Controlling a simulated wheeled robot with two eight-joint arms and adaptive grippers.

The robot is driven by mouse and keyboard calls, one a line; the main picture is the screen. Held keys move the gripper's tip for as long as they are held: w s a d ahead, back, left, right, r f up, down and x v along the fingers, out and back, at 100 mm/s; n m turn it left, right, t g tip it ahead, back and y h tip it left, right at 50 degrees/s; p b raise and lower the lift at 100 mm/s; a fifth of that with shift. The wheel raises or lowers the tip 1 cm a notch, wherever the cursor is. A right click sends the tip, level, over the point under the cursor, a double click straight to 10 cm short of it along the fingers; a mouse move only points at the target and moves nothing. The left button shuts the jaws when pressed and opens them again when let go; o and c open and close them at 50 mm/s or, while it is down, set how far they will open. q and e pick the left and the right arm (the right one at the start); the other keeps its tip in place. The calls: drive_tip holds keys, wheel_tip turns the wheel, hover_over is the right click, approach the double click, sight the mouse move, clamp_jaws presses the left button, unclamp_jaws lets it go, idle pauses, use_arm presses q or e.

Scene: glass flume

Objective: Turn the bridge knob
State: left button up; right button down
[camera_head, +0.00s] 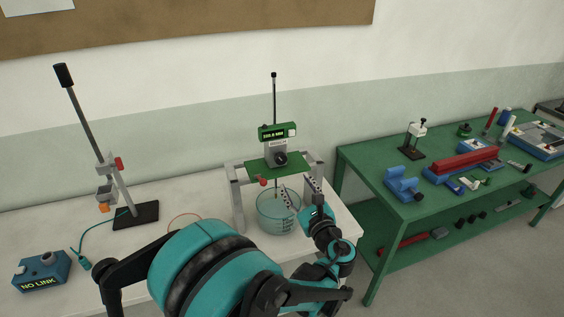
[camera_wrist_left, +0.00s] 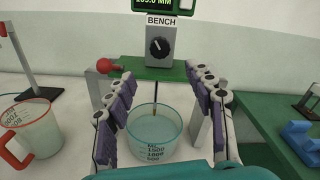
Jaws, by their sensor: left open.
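A black knob (camera_head: 281,159) with a white pointer line sits on the front of a grey box marked BENCH, on the green plate (camera_head: 256,168) of a grey bridge frame. The knob also shows in the left wrist view (camera_wrist_left: 159,48). A red ball (camera_wrist_left: 103,66) on a short stem is at the plate's left; it also shows in the head view (camera_head: 263,182). My left gripper (camera_head: 300,193) is open and empty in front of the bridge, below the knob. In the wrist view its fingers (camera_wrist_left: 163,80) frame the knob from both sides, apart from it. My right gripper is not in view.
A clear beaker (camera_head: 275,212) stands under the bridge, close below my fingers. A red-rimmed jug (camera_wrist_left: 27,131) stands at left in the wrist view. A clamp stand (camera_head: 133,212) and a blue NO LINK box (camera_head: 42,270) are further left. A green bench (camera_head: 375,165) with tools is right.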

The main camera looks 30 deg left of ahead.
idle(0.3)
use_arm(q)
drive_tip(key=n, duration=2.4)
approach(281, 161)
drive_tip(key=x, duration=0.9)
drive_tip(key=shift+d, duration=0.1)
drive_tip(key=c, duration=1.2)
